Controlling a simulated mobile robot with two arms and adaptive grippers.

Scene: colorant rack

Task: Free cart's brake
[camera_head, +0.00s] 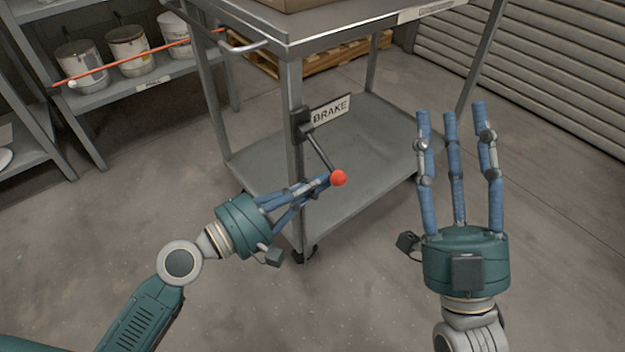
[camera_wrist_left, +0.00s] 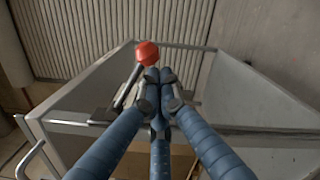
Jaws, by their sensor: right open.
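The grey metal cart (camera_head: 345,27) stands ahead, with a sign reading BRAKE (camera_head: 331,109) on its near post. The brake lever (camera_head: 319,149) slants down and right from a dark mount on that post to a red ball knob (camera_head: 338,178). The knob also shows in the left wrist view (camera_wrist_left: 147,53). My left gripper (camera_head: 325,181) has its blue fingertips drawn together right beside the knob, with nothing seen between them. I cannot tell whether they touch it. The lever rod passes left of the fingers in the wrist view. My right gripper (camera_head: 452,110) is open and empty, fingers pointing up, right of the lever.
A shelf rack (camera_head: 125,92) with several paint cans stands at the left, and an orange rod (camera_head: 140,58) crosses in front of it. A wooden pallet (camera_head: 335,58) lies behind the cart. A ribbed shutter (camera_head: 560,75) closes the right side.

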